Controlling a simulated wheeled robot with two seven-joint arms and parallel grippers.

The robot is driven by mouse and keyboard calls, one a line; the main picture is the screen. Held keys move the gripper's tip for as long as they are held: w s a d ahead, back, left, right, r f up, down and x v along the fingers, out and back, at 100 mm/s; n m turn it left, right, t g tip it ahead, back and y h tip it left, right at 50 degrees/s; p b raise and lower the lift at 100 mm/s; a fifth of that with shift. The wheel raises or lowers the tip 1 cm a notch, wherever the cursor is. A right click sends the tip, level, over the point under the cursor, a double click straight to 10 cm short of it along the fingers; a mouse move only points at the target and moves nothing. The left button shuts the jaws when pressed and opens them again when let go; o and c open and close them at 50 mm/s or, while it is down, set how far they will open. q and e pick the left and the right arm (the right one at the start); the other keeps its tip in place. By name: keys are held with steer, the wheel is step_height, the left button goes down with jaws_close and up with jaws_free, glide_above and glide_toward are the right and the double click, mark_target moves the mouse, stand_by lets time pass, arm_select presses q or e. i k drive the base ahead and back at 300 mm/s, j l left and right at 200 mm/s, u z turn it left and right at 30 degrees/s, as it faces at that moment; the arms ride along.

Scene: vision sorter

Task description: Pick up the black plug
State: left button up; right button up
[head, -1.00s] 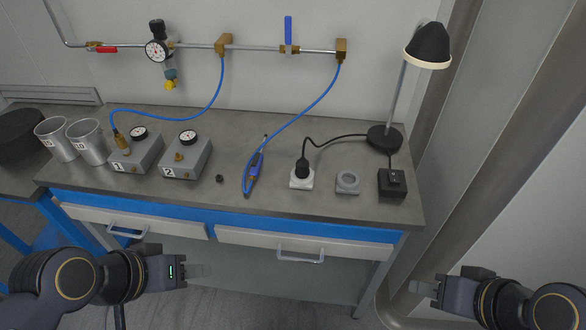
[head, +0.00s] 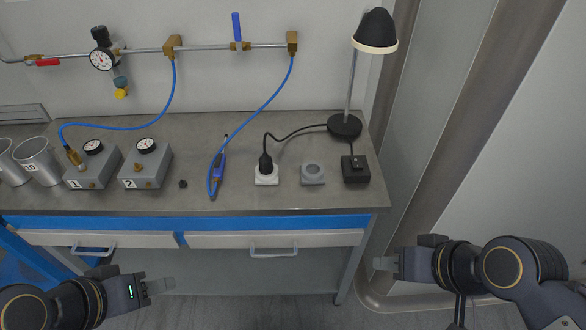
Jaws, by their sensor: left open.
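The black plug (head: 265,163) stands upright in a white square socket (head: 267,178) on the bench top. Its black cord runs to the desk lamp (head: 345,125). My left gripper (head: 166,286) is open and empty, in front of the bench, below and left of the plug in the picture. My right gripper (head: 380,263) is in front of the bench at its right end; its jaw opening is too small to make out. Both grippers are well apart from the plug.
Gauge boxes (head: 145,165) and metal cups (head: 38,160) stand further left. A drawer handle (head: 273,251) sticks out in front.

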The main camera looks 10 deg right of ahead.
mark_target(266, 166)
steer(key=i+j+z, duration=0.15)
steer(key=i+z, duration=0.2)
steer(key=i+j+z, duration=0.15)
steer(key=z, duration=0.2)
steer(key=i+j, duration=0.05)
